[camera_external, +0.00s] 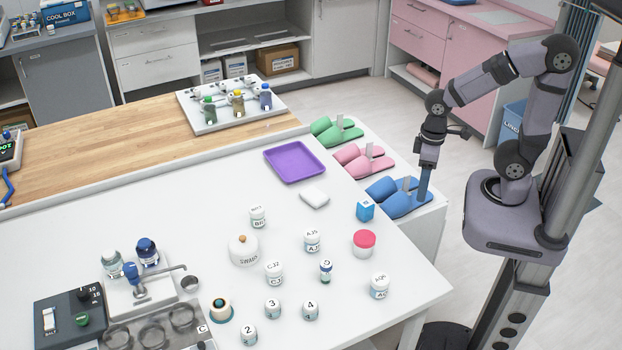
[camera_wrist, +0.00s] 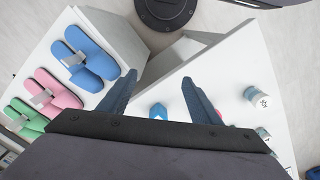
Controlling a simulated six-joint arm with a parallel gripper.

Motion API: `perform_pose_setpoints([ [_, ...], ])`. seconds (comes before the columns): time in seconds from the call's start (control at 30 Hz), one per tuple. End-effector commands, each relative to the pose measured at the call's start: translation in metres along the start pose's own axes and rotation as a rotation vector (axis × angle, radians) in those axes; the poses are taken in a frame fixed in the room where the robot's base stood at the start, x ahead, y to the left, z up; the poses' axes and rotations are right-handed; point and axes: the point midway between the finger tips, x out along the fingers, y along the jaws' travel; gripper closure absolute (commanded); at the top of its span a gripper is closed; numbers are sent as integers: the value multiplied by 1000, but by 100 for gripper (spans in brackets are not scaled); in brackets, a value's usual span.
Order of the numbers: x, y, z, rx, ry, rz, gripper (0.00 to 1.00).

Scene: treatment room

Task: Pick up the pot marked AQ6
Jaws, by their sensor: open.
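A white pot (camera_external: 379,286) with a lettered lid stands upright near the table's right front corner. Its lid seems to begin with AQ; the last mark is too small to read surely. A white pot with dark lettering on its lid, probably the same one, shows at the right of the wrist view (camera_wrist: 256,97). My gripper (camera_external: 424,192) is open and empty, pointing down by the blue slippers, beyond the table's right edge and well apart from the pot. Its two blue-grey fingers (camera_wrist: 158,80) stand spread in the wrist view.
Nearby stand a pink-lidded jar (camera_external: 364,243), a blue box (camera_external: 365,210) and similar white pots, such as one marked AJ (camera_external: 312,240). Blue slippers (camera_external: 400,197) lie near my gripper. A purple tray (camera_external: 295,178) lies further back. The table's front right edge is clear.

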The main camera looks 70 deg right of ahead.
Motion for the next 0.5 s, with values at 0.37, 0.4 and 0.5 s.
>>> perform_pose_setpoints([
  [0.37,-13,-7,2,-209,-89,74,42],
  [0.4,-12,-8,2,-254,-108,93,42],
  [0.5,-8,-11,1,-382,-160,146,42],
])
